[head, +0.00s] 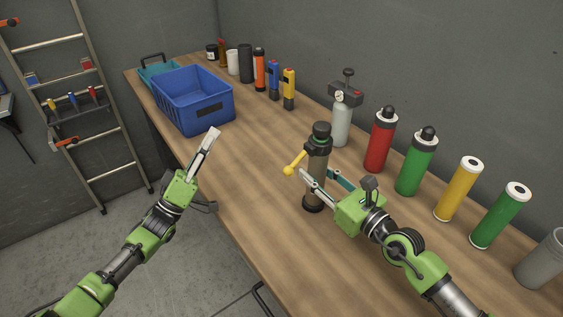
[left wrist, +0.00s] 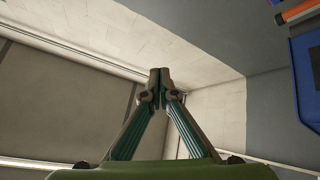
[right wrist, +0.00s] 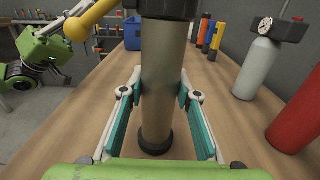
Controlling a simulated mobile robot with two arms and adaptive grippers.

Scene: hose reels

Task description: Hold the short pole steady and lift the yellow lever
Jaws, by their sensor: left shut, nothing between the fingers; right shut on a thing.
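The short pole (head: 317,172) stands upright on the wooden table, with a dark base and a black cap. The yellow lever (head: 295,163) sticks out from its upper part to the left and slopes down to a round knob; the lever also shows at the top left of the right wrist view (right wrist: 80,25). My right gripper (head: 317,183) is shut around the pole's shaft (right wrist: 162,85), one finger on each side, below the lever. My left gripper (head: 213,133) is shut and empty, left of the pole and apart from the lever. Its fingertips meet in the left wrist view (left wrist: 159,75).
A blue crate (head: 192,112) stands at the back left of the table (head: 250,205). A grey bottle with a gauge (head: 341,125), a red cylinder (head: 381,142) and several other cylinders line the wall side. The table between crate and pole is clear. A ladder (head: 85,95) leans at the left.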

